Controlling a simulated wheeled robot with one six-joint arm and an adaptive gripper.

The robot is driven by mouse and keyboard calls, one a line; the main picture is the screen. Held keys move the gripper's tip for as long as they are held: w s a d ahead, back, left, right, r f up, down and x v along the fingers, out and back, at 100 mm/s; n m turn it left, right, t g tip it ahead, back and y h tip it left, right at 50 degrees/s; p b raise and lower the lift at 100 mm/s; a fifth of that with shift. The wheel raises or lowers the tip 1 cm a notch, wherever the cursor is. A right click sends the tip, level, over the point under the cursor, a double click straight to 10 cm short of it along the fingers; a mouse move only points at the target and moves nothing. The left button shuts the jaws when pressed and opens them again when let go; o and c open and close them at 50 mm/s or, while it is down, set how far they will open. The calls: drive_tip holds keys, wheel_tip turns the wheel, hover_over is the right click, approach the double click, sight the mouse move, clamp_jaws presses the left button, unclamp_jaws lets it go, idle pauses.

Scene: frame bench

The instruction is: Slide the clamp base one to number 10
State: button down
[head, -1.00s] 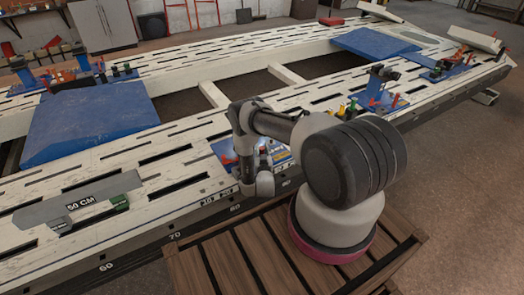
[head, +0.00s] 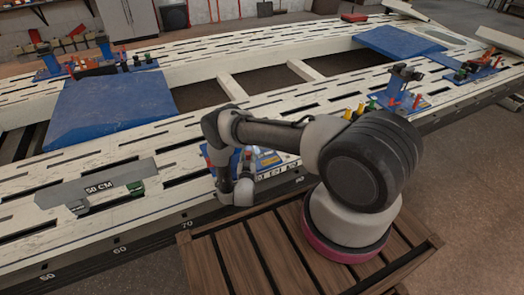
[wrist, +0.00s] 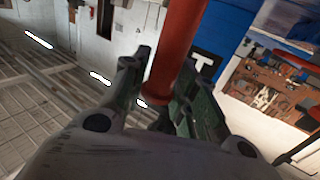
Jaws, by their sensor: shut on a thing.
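The blue clamp base (head: 268,161) lies on the near rail of the bench, partly hidden behind my arm. My gripper is at the clamp base in the head view, where its fingers are largely hidden. In the wrist view my gripper (wrist: 166,88) is shut on a red post (wrist: 183,40) that rises between its fingers. A blue surface with a white letter on black shows behind the post. Scale numbers 60 (head: 120,250) and 70 (head: 187,225) run along the bench's front edge. I cannot make out a 10.
Another blue clamp stand (head: 402,90) stands farther right. A blue ramp (head: 105,105) sits between the rails. The slotted rail between gauge and clamp base looks clear.

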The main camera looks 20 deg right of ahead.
drive_tip(key=shift+a, duration=2.4)
drive_tip(key=c, duration=1.3)
unclamp_jaws()
drive_tip(key=shift+a, duration=0.15)
drive_tip(key=shift+o, duration=0.2)
drive_tip(key=v, duration=1.2)
